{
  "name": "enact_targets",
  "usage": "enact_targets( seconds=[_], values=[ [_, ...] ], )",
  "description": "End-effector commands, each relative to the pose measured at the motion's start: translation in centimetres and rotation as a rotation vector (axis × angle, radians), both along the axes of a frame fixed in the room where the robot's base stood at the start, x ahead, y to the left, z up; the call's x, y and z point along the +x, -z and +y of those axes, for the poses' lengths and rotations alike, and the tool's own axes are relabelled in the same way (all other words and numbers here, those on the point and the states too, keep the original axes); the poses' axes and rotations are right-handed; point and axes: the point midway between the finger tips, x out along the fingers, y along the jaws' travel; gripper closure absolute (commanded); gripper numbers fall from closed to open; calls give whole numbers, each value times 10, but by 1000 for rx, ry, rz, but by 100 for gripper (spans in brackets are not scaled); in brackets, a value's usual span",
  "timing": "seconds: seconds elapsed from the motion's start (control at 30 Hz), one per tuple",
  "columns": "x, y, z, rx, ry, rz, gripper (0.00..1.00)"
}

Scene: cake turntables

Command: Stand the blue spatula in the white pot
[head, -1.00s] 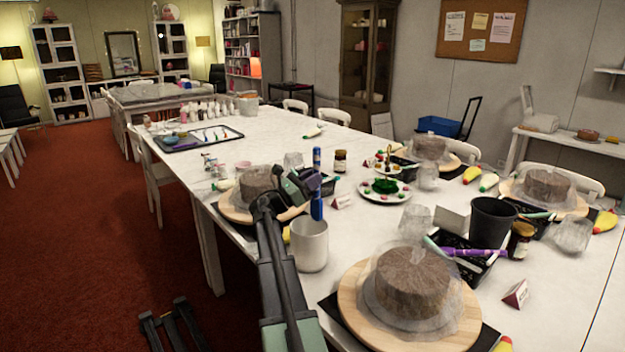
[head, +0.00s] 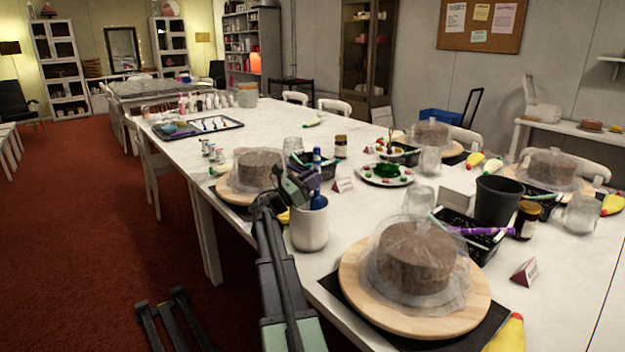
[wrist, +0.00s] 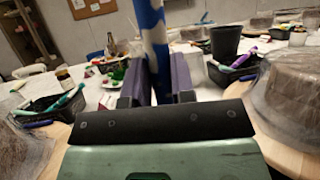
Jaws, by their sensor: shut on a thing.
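The blue spatula (head: 317,199) is upright in my gripper (head: 305,182), which is shut on its handle. Its lower end reaches down into the mouth of the white pot (head: 309,228), and the pot's rim hides the tip. I cannot tell whether the tip touches the pot's bottom. In the wrist view the blue and white handle (wrist: 156,45) stands between the two purple-grey fingers (wrist: 158,85). The pot stands on the white table close to its left edge and does not show in the wrist view.
A wrapped cake on a wooden turntable (head: 350,275) stands right of the pot, another (head: 232,187) behind left. Beyond are a black basket (head: 325,168), a plate of sweets (head: 372,178) and a black cup (head: 496,200).

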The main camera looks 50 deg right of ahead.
Motion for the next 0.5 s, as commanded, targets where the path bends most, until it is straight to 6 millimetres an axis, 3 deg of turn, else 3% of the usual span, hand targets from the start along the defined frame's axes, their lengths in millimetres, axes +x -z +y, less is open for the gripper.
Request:
enact_targets(
  seconds=[0.1,0.13,0.3,0.5],
  values=[
    [0,-1,0,0,0,0,100],
    [0,-1,0,0,0,0,75],
    [0,-1,0,0,0,0,49],
    [0,-1,0,0,0,0,47]
  ],
)
